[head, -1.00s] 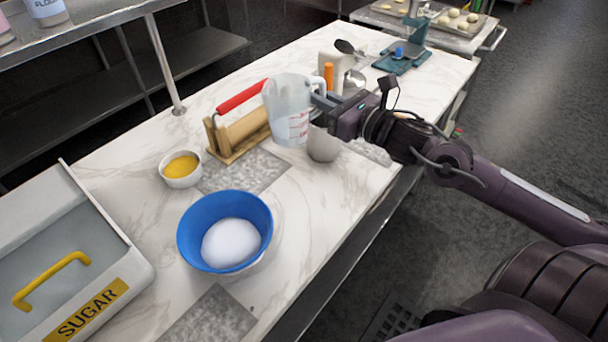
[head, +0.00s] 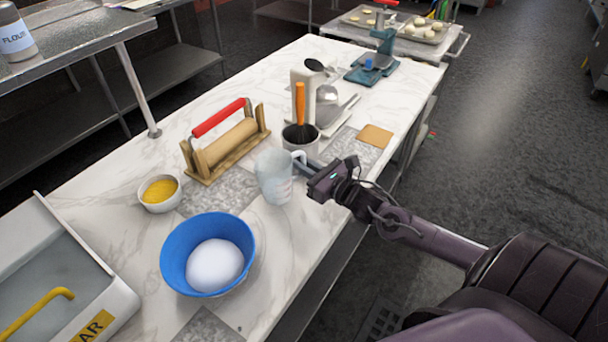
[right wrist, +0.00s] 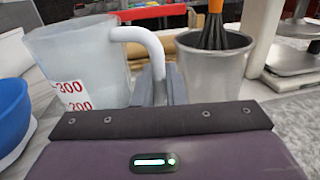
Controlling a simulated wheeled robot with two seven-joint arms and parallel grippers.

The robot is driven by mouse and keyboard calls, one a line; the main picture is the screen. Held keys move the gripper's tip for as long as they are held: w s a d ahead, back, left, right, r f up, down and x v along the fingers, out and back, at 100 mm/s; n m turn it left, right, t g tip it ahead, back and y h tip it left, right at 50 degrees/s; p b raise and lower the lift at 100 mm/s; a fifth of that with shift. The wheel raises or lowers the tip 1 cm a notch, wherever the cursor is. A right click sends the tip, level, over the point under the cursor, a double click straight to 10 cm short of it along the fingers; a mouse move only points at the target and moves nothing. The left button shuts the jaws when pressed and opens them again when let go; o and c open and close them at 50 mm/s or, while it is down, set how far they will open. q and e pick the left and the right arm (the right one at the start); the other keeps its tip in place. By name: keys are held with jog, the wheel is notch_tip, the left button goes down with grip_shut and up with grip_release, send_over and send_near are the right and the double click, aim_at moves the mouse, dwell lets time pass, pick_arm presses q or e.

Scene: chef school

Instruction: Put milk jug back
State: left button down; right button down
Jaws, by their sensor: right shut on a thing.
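The milk jug (head: 273,178) is a translucent measuring jug with red marks and a white handle. In the head view it is upright, low over or on the marble counter, right of the rolling pin stand. My right gripper (head: 306,168) is shut on the jug's handle. In the right wrist view the jug (right wrist: 82,65) is at left and its handle passes between the fingers (right wrist: 158,85). Whether its base touches the counter I cannot tell. My left gripper is in neither view.
A metal cup with an orange-handled whisk (head: 300,133) stands close behind the gripper. A blue bowl (head: 178,258) with white contents, a small bowl of yellow contents (head: 160,206) and a rolling pin stand (head: 207,171) are nearby. A tan square (head: 375,136) lies on the counter's right side.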

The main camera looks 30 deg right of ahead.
notch_tip(320, 180, down, 4)
jog(key=shift+r, duration=0.2)
jog(key=shift+f, duration=0.15)
jog(key=c, duration=1.9)
grip_release()
jog(key=shift+f, duration=0.2)
jog(key=shift+c, duration=0.2)
jog(key=o, duration=0.5)
jog(key=shift+c, duration=0.2)
jog(key=shift+r, duration=0.1)
